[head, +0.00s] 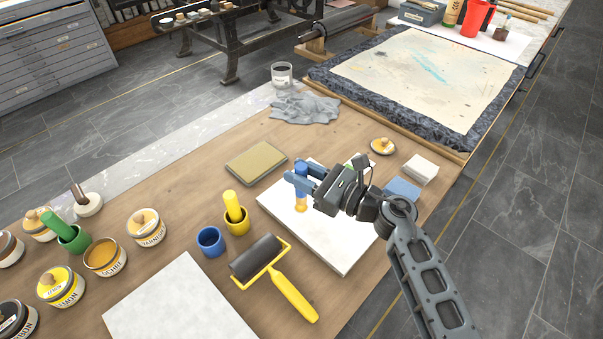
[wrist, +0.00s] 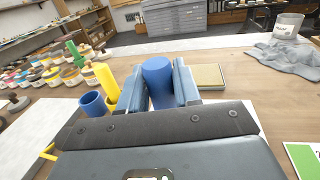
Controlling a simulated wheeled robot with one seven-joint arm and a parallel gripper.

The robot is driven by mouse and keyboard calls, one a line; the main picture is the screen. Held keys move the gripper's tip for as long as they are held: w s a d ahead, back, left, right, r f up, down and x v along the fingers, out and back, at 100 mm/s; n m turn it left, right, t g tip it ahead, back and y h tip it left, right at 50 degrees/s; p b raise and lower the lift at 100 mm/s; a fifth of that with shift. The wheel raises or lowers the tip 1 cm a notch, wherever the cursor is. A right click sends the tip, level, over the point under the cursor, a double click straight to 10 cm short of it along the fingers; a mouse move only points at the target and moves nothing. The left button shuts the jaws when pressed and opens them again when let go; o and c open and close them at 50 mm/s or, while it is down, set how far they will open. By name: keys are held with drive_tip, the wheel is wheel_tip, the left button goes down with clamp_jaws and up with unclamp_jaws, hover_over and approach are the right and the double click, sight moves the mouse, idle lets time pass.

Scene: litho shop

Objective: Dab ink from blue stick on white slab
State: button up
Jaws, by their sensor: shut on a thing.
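My gripper (head: 300,178) is shut on the blue stick (head: 301,172) and holds it upright, its tan lower end pointing down. In the wrist view the stick's blue top (wrist: 158,75) sits between the two blue fingers. The stick is over the upper left part of a white slab (head: 340,258). I cannot tell whether its lower tip touches the slab. My gripper and arm hide part of this slab. A second white slab (head: 180,305) lies at the front left. The blue cup (head: 211,242) stands empty between the slabs; it also shows in the wrist view (wrist: 93,104).
A roller (head: 260,258) with a yellow handle lies between the slabs. A yellow cup (head: 236,226) holds a yellow stick. A tan pad (head: 256,163) lies behind. Several ink tins (head: 104,257) and a green cup (head: 75,241) stand left. A grey cloth (head: 305,108) lies at the back.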

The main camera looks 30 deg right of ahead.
sight(302, 167)
drive_tip(key=shift+r+p, duration=1.55)
drive_tip(key=shift+r, duration=0.65)
drive_tip(key=shift+f, duration=0.1)
